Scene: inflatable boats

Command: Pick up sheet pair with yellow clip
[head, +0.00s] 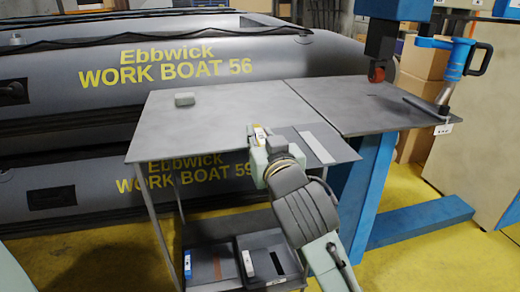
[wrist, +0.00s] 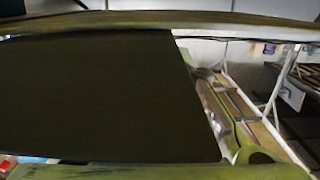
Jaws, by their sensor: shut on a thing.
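My gripper (head: 259,138) is at the near edge of the grey work table, left of its near right corner. A small yellow clip (head: 259,130) shows at the fingertips. Dark grey sheet material (head: 287,138) lies right beside it, and my gripper and arm cover part of it. My gripper is shut on the sheet pair. Whether the pair is clear of the table cannot be told.
A pale strip (head: 318,147) lies right of the gripper on the table (head: 215,125). A small grey block (head: 184,99) sits at the far left. Dark bins (head: 212,272) stand on the shelf below. A blue press frame (head: 366,185) stands right; inflatable boats (head: 60,75) lie behind.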

